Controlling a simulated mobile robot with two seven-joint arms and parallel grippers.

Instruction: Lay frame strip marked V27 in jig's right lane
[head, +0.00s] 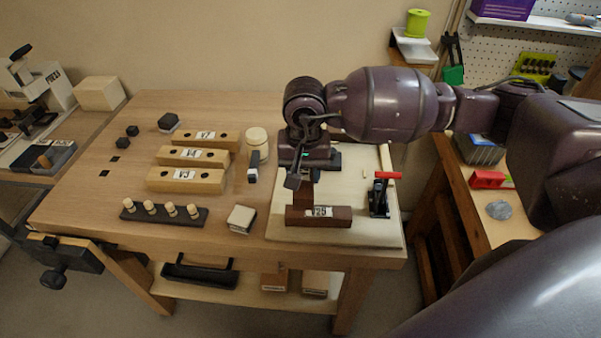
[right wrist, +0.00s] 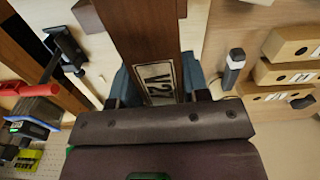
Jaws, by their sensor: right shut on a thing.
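My right gripper (head: 303,178) is over the pale jig board (head: 350,234), pointing down. It is shut on a dark brown strip (head: 302,200), which also shows between the fingers in the right wrist view (right wrist: 150,35). That strip's white label (right wrist: 156,83) begins "V2"; the last character is hidden. The held strip runs front to back, its front end close to a dark crosswise piece (head: 335,221) whose label seems to read V29. I cannot tell whether the two touch. The lanes are largely hidden by my arm and gripper. My left gripper is out of view.
A red-handled clamp (head: 379,197) stands on the jig's right side.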

